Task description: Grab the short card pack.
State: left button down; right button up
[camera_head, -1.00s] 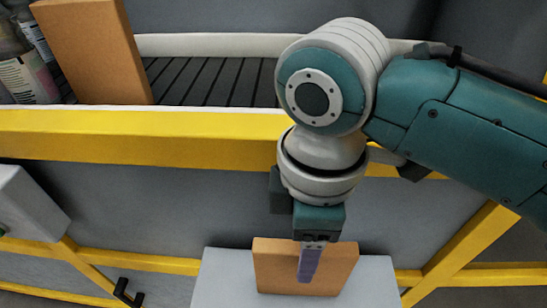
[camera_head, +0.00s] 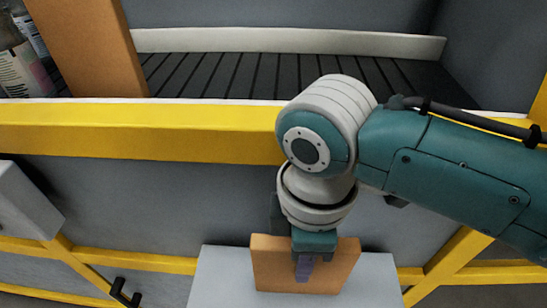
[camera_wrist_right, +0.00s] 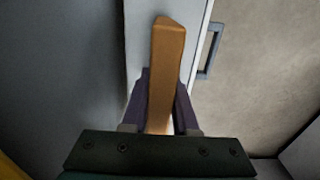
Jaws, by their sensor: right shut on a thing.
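The short card pack, a small orange-brown box (camera_head: 338,268), stands over a light grey surface at the bottom of the head view. In the right wrist view the pack (camera_wrist_right: 165,65) is seen edge-on between the two dark fingers. My right gripper (camera_head: 304,268) points down at the pack, with one finger across its front face. It is shut on the pack. Whether the pack's base still touches the surface is hidden. My left gripper is not in view.
A taller orange-brown box (camera_head: 85,50) stands at the left of the dark slatted shelf (camera_head: 220,75), beside bottles (camera_head: 22,70). A yellow rail (camera_head: 140,130) runs along the shelf front. The light grey surface (camera_head: 220,280) shows bare beside the pack.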

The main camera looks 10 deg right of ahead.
grip_shut()
